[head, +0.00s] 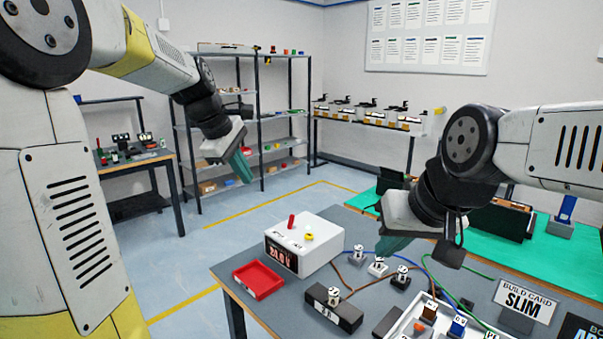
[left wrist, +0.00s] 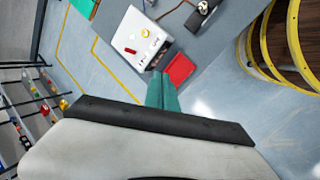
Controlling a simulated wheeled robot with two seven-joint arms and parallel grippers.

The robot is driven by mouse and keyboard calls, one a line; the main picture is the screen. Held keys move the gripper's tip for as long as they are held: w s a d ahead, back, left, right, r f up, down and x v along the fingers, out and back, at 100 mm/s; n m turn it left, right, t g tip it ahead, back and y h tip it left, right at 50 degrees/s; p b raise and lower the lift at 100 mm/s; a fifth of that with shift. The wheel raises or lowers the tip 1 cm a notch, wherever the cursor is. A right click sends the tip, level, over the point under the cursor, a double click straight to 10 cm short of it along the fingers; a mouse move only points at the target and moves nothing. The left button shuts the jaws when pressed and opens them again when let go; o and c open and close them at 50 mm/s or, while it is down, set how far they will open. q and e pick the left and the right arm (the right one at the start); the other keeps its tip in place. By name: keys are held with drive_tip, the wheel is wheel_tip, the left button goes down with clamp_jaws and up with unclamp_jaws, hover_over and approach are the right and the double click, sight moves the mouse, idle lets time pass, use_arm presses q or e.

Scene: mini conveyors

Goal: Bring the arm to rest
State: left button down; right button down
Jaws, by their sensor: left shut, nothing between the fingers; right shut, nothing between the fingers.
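My left gripper (head: 242,167) hangs in the air left of the workbench, over the floor, with its green fingers together and empty. In the left wrist view its fingers (left wrist: 163,92) point toward the red tray (left wrist: 180,69) and the white box (left wrist: 137,38), apart from both. My right gripper (head: 392,247) is over the workbench, its green fingers pointing down and left, shut and empty. It is above the small terminal blocks and wires. Part of its fingers is hidden by its own body.
The grey workbench (head: 262,305) holds a white power box (head: 305,245), a red tray (head: 258,279), a black block (head: 335,309), a white parts tray and a SLIM card (head: 525,298). A green mat (head: 560,255) lies behind. Shelves (head: 285,140) stand at the back. Floor left of the bench is clear.

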use_arm(q)
drive_tip(key=s+f+m+t, duration=0.1)
drive_tip(key=s+f+m, duration=0.1)
drive_tip(key=s+m, duration=0.5)
drive_tip(key=s+f+m+y, duration=0.1)
drive_tip(key=s+m, duration=0.6)
drive_tip(key=s, duration=1)
drive_tip(key=shift+a+f+t, duration=0.3)
drive_tip(key=shift+f+t, duration=0.1)
idle(0.6)
